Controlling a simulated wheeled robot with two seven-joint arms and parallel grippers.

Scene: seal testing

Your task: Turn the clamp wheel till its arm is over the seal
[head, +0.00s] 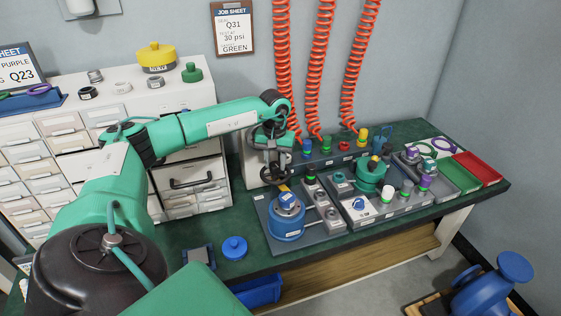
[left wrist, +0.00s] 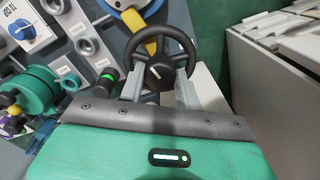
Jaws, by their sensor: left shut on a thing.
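The clamp wheel (left wrist: 166,58) is a black spoked ring in the left wrist view. My left gripper (left wrist: 160,86) is shut on it, with one grey finger at each side of the rim. In the head view, my left gripper (head: 272,168) points down at the back of the test station and mostly hides the wheel. The yellow clamp arm (left wrist: 134,20) runs from under the wheel toward the blue pot. Its yellow end (head: 284,188) shows at the back edge of the blue pot (head: 287,228). I cannot make out the seal clearly on the pot's top. My right gripper is out of view.
Right of the pot stand a row of grey sockets (head: 325,204), a dial panel (head: 358,206) and a green valve body (head: 370,175). Red coiled hoses (head: 320,70) hang behind. White drawers (head: 190,185) stand left. A blue lidded piece (head: 235,247) sits on the front bench.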

